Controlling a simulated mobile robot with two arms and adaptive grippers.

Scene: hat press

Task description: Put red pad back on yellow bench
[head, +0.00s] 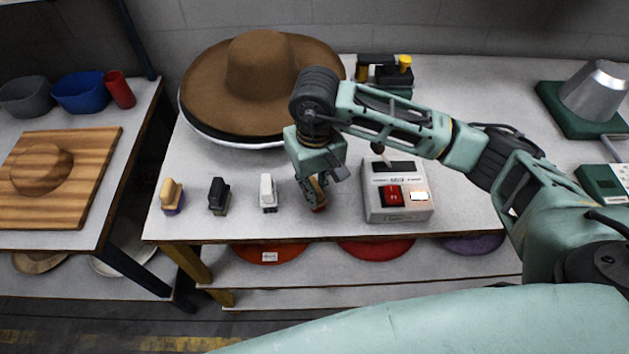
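The bench with yellow legs (330,229) fills the middle and right of the head view, with a light grey top. My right gripper (318,178) points down over its front part, between a white-handled pad and a white box. A pad with a tan handle and a red bottom edge (319,208) is directly under the gripper, at or between its fingers. The fingers hide much of this pad, so I cannot tell whether they are closed on it or whether it touches the bench top. My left gripper is not in view.
A tan-and-purple pad (172,196), a black-handled pad (218,196) and a white-handled pad (268,193) stand in a row to the left. The white box (398,206) has a red switch. Large hats (258,65) lie behind. A wooden board (85,150) lies on the left table.

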